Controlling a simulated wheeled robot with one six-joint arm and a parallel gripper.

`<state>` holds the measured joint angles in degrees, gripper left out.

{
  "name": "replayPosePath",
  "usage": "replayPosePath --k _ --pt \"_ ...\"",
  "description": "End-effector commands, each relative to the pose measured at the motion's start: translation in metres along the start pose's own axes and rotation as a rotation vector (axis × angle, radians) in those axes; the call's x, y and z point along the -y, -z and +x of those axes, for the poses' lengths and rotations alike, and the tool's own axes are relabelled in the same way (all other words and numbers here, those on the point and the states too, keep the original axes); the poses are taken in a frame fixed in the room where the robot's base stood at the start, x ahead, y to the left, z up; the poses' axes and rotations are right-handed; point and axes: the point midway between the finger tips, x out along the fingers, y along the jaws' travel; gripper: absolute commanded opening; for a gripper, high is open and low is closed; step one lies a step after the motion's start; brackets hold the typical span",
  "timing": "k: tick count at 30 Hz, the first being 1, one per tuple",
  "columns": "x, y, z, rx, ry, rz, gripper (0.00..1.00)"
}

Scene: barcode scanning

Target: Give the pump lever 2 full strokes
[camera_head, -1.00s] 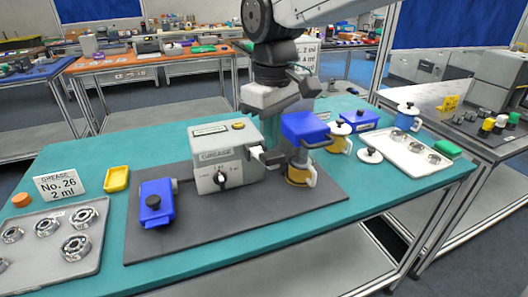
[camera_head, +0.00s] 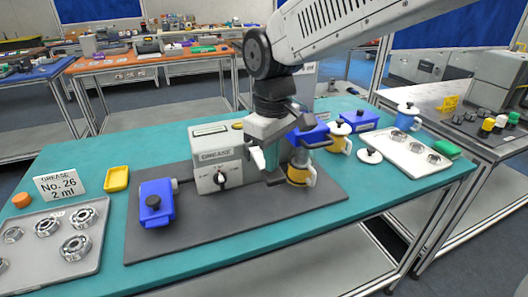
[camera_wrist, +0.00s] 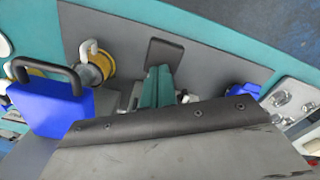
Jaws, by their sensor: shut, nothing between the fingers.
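The grey grease dispenser (camera_head: 209,168), with a dial on its front, stands on a dark mat. My gripper (camera_head: 271,172) is shut and empty, pointing down just right of the dispenser. Its fingers also show in the wrist view (camera_wrist: 157,85). The pump lever's black pad (camera_head: 276,180) is low beside the dispenser at my fingertips. The pad (camera_wrist: 166,53) also shows in the wrist view, at the finger ends. They seem to touch, but the contact is not clear. My gripper hides the lever's arm in the head view.
A blue block with a black handle (camera_wrist: 50,105) is close to my gripper. A blue box with a black knob (camera_head: 155,203) is at the mat's left. The mat's front (camera_head: 230,225) is clear.

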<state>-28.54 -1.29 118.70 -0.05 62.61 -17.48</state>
Motion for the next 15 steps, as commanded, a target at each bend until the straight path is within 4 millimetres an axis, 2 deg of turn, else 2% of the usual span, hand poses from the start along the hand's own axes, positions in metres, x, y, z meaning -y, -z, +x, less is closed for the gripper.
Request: replayPosePath --k 8,15 --pt "0.000 0.001 0.024 0.001 0.001 0.000 0.00" --pt "0.000 0.001 0.023 -0.001 0.001 0.000 0.00"
